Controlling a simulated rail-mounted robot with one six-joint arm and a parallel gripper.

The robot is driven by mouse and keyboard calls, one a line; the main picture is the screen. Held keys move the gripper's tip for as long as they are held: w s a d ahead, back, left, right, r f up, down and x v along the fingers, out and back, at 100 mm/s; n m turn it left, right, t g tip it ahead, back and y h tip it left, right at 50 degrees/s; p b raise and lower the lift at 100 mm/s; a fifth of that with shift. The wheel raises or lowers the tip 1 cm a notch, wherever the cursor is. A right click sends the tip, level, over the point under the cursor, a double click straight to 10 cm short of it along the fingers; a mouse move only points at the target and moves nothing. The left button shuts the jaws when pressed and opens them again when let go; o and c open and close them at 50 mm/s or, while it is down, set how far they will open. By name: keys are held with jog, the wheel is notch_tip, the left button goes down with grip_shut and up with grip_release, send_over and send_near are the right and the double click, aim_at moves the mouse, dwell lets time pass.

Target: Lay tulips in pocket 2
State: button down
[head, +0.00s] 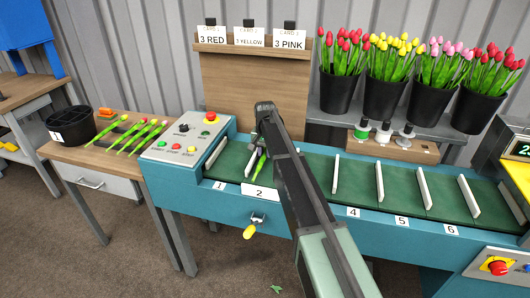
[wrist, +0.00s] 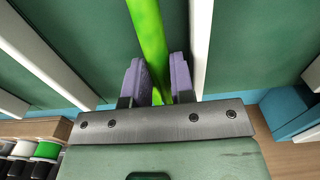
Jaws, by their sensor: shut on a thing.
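My gripper (wrist: 157,80) is shut on a green tulip stem (wrist: 152,35), its purple pads on either side of the stem. In the wrist view the stem lies over the green belt between two white dividers. In the head view the stem (head: 262,166) shows beside my arm, over pocket 2, behind the plate marked 2 (head: 260,193). The flower head is hidden, and I cannot tell if the stem touches the belt. Much of pocket 2 and the pocket to its right is behind my arm.
Several tulips (head: 130,136) lie on the left side table near a black bin (head: 72,126). A control box (head: 188,136) stands left of the pockets. Cards for red (head: 212,35), yellow and pink stand behind. Tulip buckets (head: 338,92) fill the back shelf. Pockets 4 to 6 look empty.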

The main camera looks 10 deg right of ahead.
aim_at(265, 152)
jog(key=c, duration=0.9)
grip_release()
jog(key=shift+r, duration=0.15)
notch_tip(265, 152, up, 8)
jog(key=p, duration=0.8)
